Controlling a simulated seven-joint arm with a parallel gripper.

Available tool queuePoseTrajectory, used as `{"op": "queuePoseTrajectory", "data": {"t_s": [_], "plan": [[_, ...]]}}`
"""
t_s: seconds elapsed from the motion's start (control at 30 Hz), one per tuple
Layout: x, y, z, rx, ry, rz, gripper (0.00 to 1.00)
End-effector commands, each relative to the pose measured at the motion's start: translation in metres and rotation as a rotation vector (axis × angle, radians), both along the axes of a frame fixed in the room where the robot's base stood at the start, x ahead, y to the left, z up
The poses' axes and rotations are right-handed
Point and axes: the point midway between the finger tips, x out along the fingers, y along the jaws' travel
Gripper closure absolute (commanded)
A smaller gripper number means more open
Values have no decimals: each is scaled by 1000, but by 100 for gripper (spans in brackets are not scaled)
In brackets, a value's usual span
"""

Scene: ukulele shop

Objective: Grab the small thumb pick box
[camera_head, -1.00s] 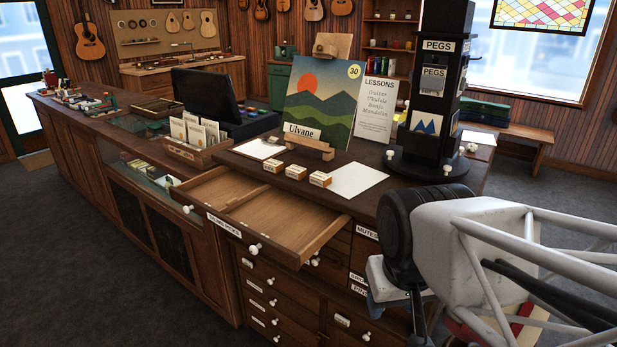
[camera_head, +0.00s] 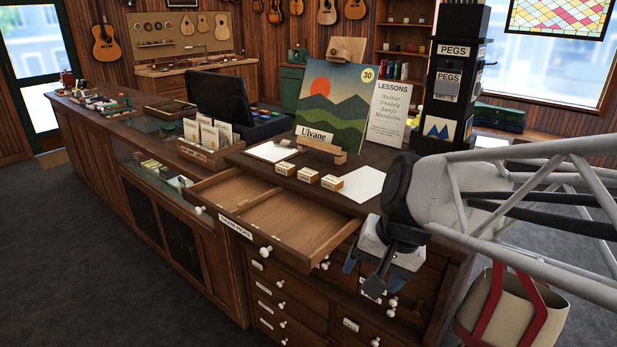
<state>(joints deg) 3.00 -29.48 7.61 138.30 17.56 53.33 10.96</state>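Three small pale boxes with white labels stand in a row on the counter top behind the open drawer: a left box (camera_head: 285,168), a middle box (camera_head: 308,175) and a right box (camera_head: 332,182). Their lettering is too small to read, so I cannot tell which is the thumb pick box. My gripper (camera_head: 375,275) is in front of the drawer cabinet, right of the drawer and lower than the boxes. It points downward, its bluish finger parts look apart, and nothing shows between them. It touches no box.
An open drawer (camera_head: 275,222), divided and empty, juts out below the boxes. Its label seems to read thumb picks. A white sheet (camera_head: 362,184) lies right of the boxes. An Ulvane picture (camera_head: 332,110) on a wooden stand is behind them. A black pegs tower (camera_head: 459,75) stands right.

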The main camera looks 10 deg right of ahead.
Motion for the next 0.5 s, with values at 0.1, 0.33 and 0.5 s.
{"op": "queuePoseTrajectory", "data": {"t_s": [0.1, 0.33, 0.5], "plan": [[34, 6, 1, 122, 37, -138, 26], [101, 14, 4, 359, 110, -409, 26], [153, 13, 3, 531, 173, -609, 26]]}}
